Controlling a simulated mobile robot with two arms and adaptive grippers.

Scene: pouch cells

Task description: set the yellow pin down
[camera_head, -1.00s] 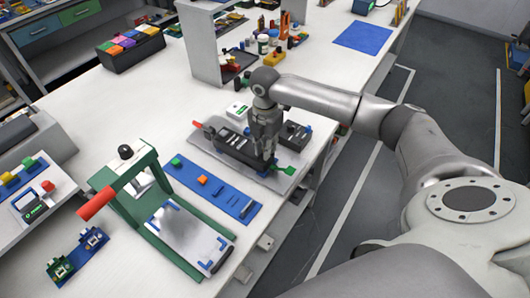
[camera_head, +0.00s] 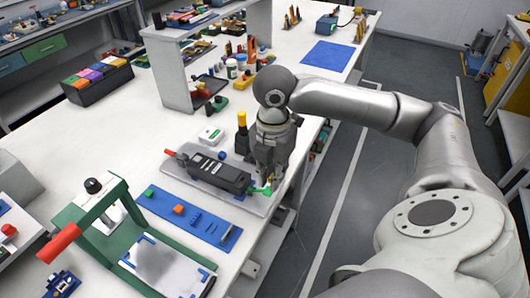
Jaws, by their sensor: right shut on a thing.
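My right gripper (camera_head: 264,178) points down over the right end of the grey plate (camera_head: 262,206). It is shut on the yellow pin, which the fingers and wrist hide from this side. The fingertips are close to a green handle (camera_head: 262,191) at the end of a long black block (camera_head: 214,171) on the plate. I cannot tell whether the pin touches anything below. My left gripper is not in view.
A blue strip (camera_head: 190,214) with small parts lies in front of the plate. A green press frame (camera_head: 115,205) with a red handle stands at the front left. The bench's right edge is near the gripper.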

